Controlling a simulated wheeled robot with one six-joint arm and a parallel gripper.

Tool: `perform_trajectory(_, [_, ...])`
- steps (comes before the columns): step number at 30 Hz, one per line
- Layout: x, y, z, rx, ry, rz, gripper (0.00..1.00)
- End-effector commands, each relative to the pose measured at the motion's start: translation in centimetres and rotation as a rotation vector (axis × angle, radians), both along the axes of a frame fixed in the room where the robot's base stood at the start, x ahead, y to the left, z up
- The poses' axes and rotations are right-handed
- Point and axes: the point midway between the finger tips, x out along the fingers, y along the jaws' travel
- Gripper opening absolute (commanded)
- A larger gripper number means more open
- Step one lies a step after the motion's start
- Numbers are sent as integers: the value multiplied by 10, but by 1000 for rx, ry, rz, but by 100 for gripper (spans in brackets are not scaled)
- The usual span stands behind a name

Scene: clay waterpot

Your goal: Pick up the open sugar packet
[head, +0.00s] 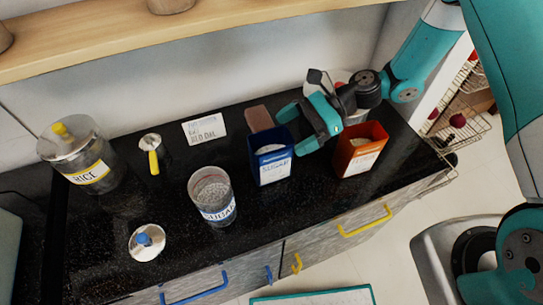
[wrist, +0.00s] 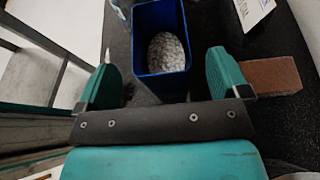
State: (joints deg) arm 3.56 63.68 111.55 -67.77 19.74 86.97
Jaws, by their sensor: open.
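The open sugar packet (head: 274,173) is a blue, open-topped box with a white SUGAR label. It stands upright on the black counter, and pale grains show inside it. In the wrist view the packet (wrist: 147,68) lies ahead, between the lines of my two fingers. My gripper (head: 308,119) is open and empty, just right of and behind the packet's top in the head view. In the wrist view my gripper (wrist: 163,73) has a teal finger on each side, wide apart. Whether a finger touches the packet I cannot tell.
An orange packet (head: 361,155) stands close right of my gripper. A brown block (head: 259,118) sits behind the blue packet. A glass SUGAR jar (head: 213,197), a lid (head: 147,242), a RICE jar (head: 82,158), a yellow-handled scoop (head: 153,160) and a RED DAL card (head: 205,127) are left.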

Motion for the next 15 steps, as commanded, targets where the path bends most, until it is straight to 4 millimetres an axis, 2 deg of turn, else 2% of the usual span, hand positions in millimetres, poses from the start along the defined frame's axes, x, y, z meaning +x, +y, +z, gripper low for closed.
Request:
perform_trajectory(7, [-9,33,-13,0,2,5,94])
perform_trajectory(15, [-10,39,-18,0,1,2,94])
